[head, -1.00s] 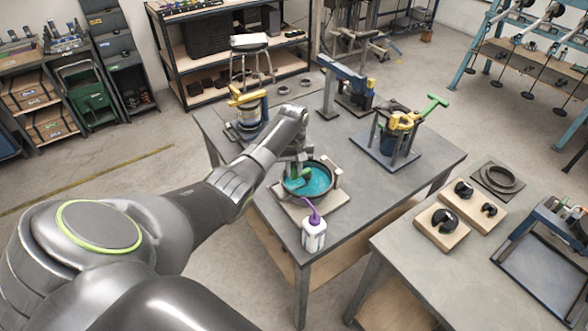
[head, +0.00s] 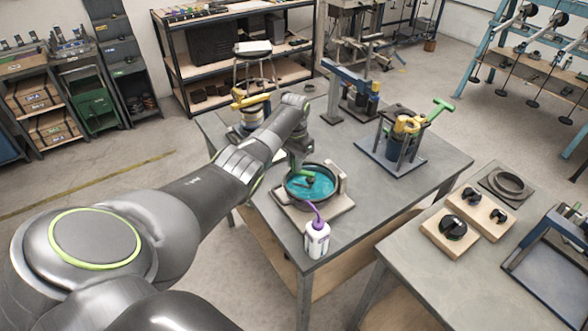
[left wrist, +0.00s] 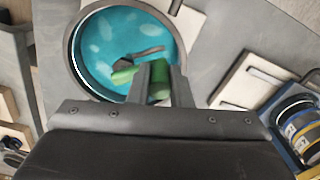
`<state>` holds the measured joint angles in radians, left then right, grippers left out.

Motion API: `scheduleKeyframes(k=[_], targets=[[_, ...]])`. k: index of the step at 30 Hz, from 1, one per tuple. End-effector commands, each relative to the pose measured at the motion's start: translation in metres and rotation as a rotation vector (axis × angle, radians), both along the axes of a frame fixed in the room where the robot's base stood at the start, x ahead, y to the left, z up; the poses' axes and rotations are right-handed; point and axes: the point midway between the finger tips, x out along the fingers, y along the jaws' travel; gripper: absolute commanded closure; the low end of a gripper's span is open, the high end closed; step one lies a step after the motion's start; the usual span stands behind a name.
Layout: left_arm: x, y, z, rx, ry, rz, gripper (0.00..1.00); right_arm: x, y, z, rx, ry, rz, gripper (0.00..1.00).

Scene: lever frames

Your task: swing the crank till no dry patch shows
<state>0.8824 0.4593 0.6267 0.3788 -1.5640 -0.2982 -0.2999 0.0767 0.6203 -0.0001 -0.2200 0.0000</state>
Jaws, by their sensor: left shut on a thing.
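A round dark pan (head: 342,190) with teal liquid stands on a pale board on the middle table. The left wrist view shows its rim (left wrist: 69,45) and several lighter, paler patches (left wrist: 101,28) in the teal. A crank with a dark arm (left wrist: 150,51) and green grip (left wrist: 123,76) lies over the pan. My left gripper (head: 299,160) is at the pan's back left and shut on the crank's green grip, also in the left wrist view (left wrist: 158,84). The fingers and wrist hide part of the pan. My right gripper is not in view.
A white bottle with a purple spout (head: 316,239) stands just in front of the pan. A yellow-topped device (head: 250,112), a blue lever frame (head: 345,75) and a green-handled device (head: 403,135) stand farther back. A second table (head: 400,235) is at right.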

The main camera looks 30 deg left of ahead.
Motion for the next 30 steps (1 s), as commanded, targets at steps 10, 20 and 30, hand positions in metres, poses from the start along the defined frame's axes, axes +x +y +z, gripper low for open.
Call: scheduleKeyframes(k=[10, 20, 30], targets=[[0.015, 0.003, -0.002, 0.001, -0.004, -0.259, 1.00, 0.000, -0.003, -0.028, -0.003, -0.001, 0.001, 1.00], [0.021, 0.002, 0.000, 0.001, -0.004, -0.382, 1.00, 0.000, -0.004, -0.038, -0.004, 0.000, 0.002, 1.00], [0.022, 0.002, 0.001, 0.001, -0.003, -0.403, 1.00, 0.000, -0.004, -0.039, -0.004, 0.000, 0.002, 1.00]])
